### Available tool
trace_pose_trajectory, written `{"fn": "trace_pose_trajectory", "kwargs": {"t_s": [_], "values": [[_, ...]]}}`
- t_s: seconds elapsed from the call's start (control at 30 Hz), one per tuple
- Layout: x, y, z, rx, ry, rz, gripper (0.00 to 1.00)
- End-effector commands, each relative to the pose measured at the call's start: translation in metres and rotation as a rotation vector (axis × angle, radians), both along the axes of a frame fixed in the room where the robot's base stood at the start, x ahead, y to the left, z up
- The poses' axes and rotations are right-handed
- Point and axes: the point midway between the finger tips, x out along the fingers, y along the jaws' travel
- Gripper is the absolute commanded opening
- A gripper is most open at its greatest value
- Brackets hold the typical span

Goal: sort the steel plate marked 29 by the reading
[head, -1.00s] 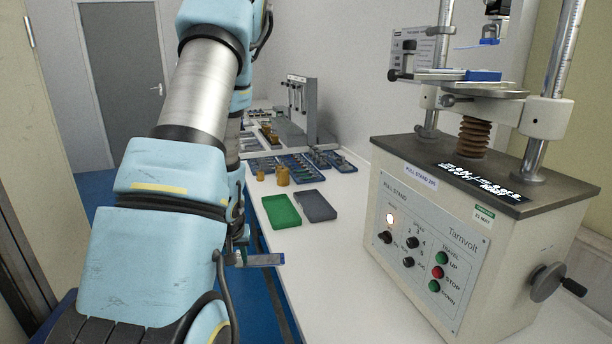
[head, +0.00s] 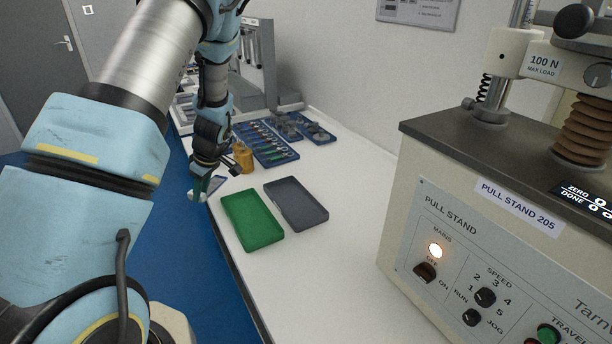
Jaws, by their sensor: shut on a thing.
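My gripper (head: 207,181) hangs at the left edge of the bench, just beyond and left of the green tray. It is shut on a small flat greyish piece, which I take to be the steel plate (head: 218,184); any mark on it is too small to read. The green tray (head: 252,220) lies empty on the white bench. The dark grey tray (head: 296,205) lies empty to its right. No hardness reading can be read in this view.
A pull stand (head: 490,230) fills the right, its MAINS lamp lit. Brass-coloured cylinders (head: 243,158) stand behind the green tray, close to my gripper. Blue trays of tools (head: 264,145) lie further back. The white bench (head: 330,260) is clear before the pull stand.

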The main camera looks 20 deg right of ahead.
Motion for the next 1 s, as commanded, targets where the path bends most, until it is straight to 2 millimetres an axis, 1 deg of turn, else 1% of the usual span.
{"fn": "trace_pose_trajectory", "kwargs": {"t_s": [0.03, 0.07, 0.1, 0.13, 0.17, 0.2, 0.27, 0.3, 0.4, 0.5, 0.6, 0.7, 0.87, 1.0], "values": [[0.001, -0.036, 0.002, -0.003, -0.004, 0.086, 0.0], [-0.001, -0.052, 0.004, -0.003, -0.003, 0.149, 0.0], [-0.005, -0.075, 0.006, -0.005, -0.003, 0.23, 0.0], [-0.009, -0.091, 0.008, -0.006, -0.003, 0.288, 0.0], [-0.014, -0.107, 0.01, -0.006, -0.003, 0.343, 0.0], [-0.022, -0.128, 0.014, -0.005, -0.002, 0.413, 0.0], [-0.035, -0.158, 0.018, -0.006, -0.001, 0.51, 0.0], [-0.045, -0.177, 0.021, -0.006, -0.001, 0.57, 0.0], [-0.07, -0.216, 0.029, -0.005, 0.0, 0.694, 0.0], [-0.091, -0.245, 0.035, -0.005, 0.0, 0.785, 0.0], [-0.107, -0.262, 0.039, -0.002, 0.0, 0.844, 0.0], [-0.115, -0.27, 0.041, -0.002, 0.0, 0.876, 0.0], [-0.118, -0.273, 0.039, -0.001, -0.001, 0.888, 0.0], [-0.117, -0.273, 0.031, -0.002, 0.0, 0.887, 0.0]]}}
